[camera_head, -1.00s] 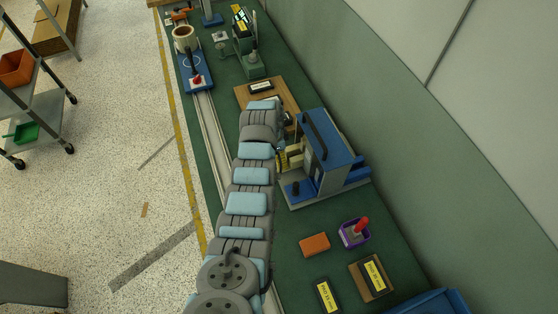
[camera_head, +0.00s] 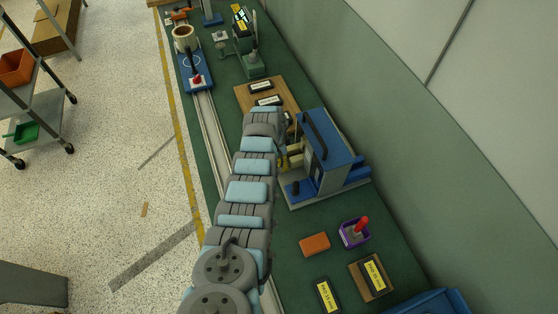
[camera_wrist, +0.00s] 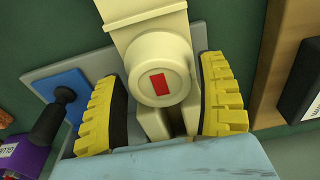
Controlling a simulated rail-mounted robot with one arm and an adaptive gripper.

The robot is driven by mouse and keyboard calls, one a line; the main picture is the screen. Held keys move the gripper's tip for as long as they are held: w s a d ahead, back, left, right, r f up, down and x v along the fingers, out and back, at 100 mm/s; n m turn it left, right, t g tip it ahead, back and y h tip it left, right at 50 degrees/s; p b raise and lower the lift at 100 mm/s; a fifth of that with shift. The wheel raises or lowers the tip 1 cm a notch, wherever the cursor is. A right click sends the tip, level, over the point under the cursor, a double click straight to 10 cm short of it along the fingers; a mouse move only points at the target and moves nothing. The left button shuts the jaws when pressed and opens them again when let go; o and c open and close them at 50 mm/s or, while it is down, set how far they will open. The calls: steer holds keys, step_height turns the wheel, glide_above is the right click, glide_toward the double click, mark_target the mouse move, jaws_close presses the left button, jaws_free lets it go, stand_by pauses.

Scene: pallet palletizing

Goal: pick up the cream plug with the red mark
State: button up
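The cream plug with the red mark (camera_wrist: 178,50) is large in the upper middle of the wrist view. Its round end, with a red rectangle on it, faces the camera. My gripper (camera_wrist: 163,85) is open, its yellow ribbed fingers standing left and right of the plug's round end. A gap shows between the plug and each finger. A pale two-pronged part shows below the round end. In the head view my gripper (camera_head: 286,160) is beside the blue machine (camera_head: 325,150), and my arm hides most of that spot; the plug cannot be made out clearly there.
A blue block with a black knob (camera_wrist: 60,110) stands left of the fingers in the wrist view. A wooden board (camera_head: 253,95) with dark labelled blocks lies beyond the arm. An orange block (camera_head: 314,244) and a purple box (camera_head: 354,236) lie nearer on the green bench.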

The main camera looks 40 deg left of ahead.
steer(key=c, duration=0.7)
steer(key=shift+o, duration=0.2)
